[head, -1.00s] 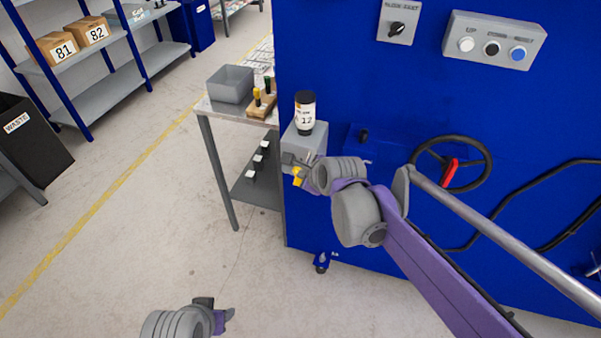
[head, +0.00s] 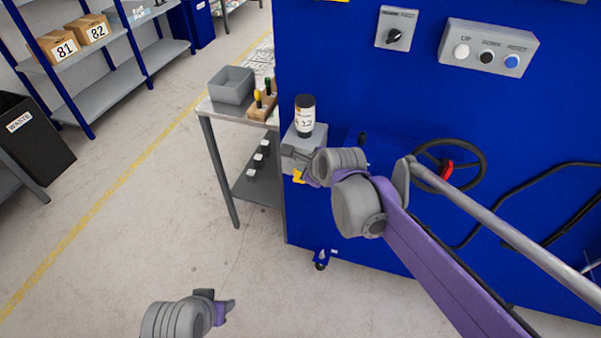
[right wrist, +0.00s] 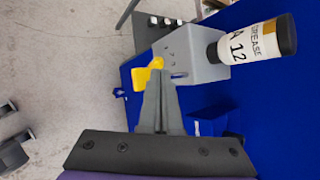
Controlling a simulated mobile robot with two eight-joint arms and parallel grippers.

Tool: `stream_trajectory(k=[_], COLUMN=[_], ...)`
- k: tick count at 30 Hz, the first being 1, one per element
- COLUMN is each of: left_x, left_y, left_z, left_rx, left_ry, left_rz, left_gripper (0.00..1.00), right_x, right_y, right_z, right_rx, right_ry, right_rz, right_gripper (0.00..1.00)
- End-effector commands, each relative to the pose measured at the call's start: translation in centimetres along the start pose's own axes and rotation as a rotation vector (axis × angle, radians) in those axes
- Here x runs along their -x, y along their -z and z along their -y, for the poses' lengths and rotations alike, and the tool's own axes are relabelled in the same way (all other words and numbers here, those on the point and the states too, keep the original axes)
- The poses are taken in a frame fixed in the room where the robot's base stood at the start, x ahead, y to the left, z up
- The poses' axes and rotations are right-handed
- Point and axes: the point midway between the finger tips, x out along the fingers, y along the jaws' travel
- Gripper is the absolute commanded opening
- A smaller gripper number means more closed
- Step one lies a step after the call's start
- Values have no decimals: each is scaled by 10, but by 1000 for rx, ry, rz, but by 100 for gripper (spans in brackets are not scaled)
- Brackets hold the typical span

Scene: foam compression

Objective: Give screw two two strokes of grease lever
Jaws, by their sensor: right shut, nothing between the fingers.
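The yellow lever (head: 297,176) sticks out low on the box and also shows in the right wrist view (right wrist: 147,75). My right gripper (head: 300,160) is shut and empty, its fingertips (right wrist: 158,76) beside or against the lever; contact is unclear. My left gripper (head: 225,311) is low over the floor, its jaws unclear. I cannot identify screw two.
A steel table (head: 235,113) with a grey bin (head: 231,88) and a wooden tool block (head: 260,112) stands left of the grease unit. A black handwheel (head: 481,157) and black hoses are on the machine at right.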

Motion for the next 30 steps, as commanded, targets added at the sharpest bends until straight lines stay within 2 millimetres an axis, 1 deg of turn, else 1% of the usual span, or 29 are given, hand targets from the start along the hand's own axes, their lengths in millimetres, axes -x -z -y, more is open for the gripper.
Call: stream_trajectory(k=[8,22,30], left_x=[2,34,34], left_y=[2,23,23], left_z=[0,0,0], left_rx=[0,0,0], left_ry=[0,0,0], left_rz=[-1,-15,-15], left_gripper=[50,50,50], right_x=[2,34,35], right_y=[-2,-25,-25], right_z=[2,25,25], right_rx=[0,1,0], right_ry=[0,1,0], right_rz=[0,1,0], right_gripper=[0,0,0])
